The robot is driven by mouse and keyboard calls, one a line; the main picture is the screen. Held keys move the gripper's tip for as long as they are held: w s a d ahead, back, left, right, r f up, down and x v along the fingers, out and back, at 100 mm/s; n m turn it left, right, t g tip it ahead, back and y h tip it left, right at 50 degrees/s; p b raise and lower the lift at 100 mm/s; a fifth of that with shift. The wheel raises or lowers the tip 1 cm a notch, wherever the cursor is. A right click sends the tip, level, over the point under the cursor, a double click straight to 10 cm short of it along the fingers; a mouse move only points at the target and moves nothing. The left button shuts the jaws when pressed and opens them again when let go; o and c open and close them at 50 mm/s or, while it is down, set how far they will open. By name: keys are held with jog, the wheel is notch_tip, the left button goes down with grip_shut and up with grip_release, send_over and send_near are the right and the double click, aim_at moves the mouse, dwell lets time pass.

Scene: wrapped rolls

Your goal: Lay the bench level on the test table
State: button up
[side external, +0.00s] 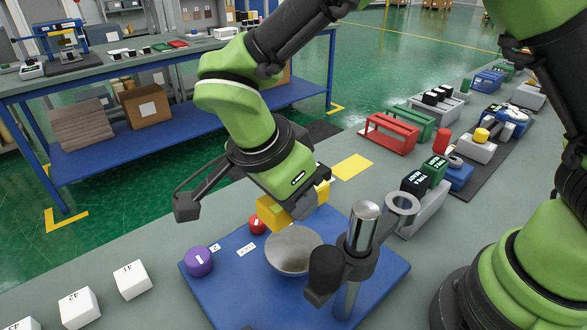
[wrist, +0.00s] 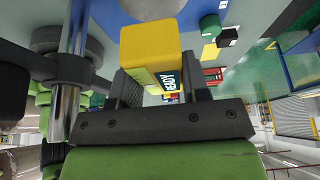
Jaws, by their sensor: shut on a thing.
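The bench level appears to be the yellow block (side external: 271,212) in my gripper (side external: 300,204). It shows on both sides of the jaws in the side view. In the wrist view the yellow block (wrist: 150,45) sits between the fingers of my gripper (wrist: 160,88), with a dark label partly visible. The test table appears to be the round grey disc (side external: 293,252) on the blue base plate (side external: 235,275). The block is over or just behind the disc's far edge; I cannot tell whether they touch. Part of the disc (wrist: 152,6) shows at the top of the wrist view.
A metal post (side external: 363,228) with a dark clamp and knob (side external: 325,272) stands close to the disc's right. White blocks (side external: 132,280) stand at front left. A grey fixture (side external: 425,208) stands to the right.

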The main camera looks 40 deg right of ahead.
dwell(0.4)
send_over(298, 244)
jog(key=a, duration=0.2)
jog(key=shift+d+f, duration=0.15)
jog(key=shift+f, duration=1.1)
jog(key=shift+d+f, duration=0.1)
jog(key=shift+f, duration=1.15)
jog(key=shift+f, duration=0.1)
jog(key=shift+f, duration=1.3)
jog(key=o, duration=1.1)
